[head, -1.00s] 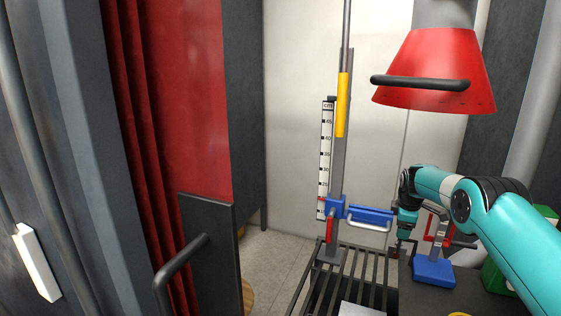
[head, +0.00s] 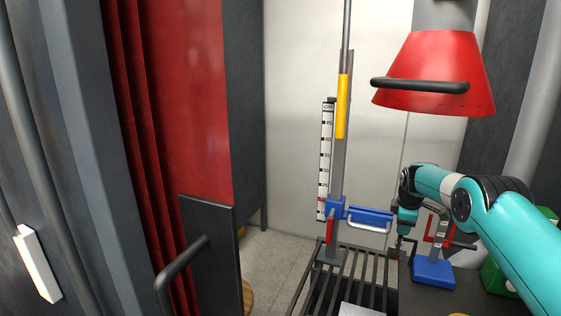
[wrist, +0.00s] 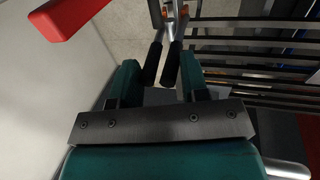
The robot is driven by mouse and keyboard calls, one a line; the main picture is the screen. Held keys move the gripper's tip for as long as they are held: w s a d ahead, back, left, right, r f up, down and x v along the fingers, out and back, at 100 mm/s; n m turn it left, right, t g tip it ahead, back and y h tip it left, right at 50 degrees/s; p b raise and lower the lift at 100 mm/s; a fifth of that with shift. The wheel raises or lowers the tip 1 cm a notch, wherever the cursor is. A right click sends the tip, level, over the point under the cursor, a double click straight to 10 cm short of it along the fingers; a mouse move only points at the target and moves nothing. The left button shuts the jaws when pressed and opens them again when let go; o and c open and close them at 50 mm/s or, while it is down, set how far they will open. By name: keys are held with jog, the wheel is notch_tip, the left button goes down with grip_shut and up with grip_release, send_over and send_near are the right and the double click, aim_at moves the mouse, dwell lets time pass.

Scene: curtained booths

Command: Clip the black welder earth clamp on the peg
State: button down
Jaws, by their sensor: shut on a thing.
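My gripper (wrist: 158,78) is in the wrist view, its two teal fingers on either side of the earth clamp. The clamp's two black handles (wrist: 162,64) lie between the fingers, close together. The clamp's grey metal jaw end, with small orange parts, points away from me and is cut off at the top edge. In the head view my gripper (head: 404,240) hangs pointing down between the blue crossbar and a blue-based stand. The clamp is too small and dark to make out clearly there. I cannot pick out the peg for certain in either view.
A slatted metal grate (head: 343,268) lies below and left of my gripper. An upright post with a ruler (head: 325,160) and blue crossbar (head: 368,214) stands close by. The blue-based stand (head: 434,272) is to the right. A red hood (head: 435,75) hangs above my arm.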

jog(key=shift+r+p, duration=1.55)
jog(key=shift+r, duration=1.7)
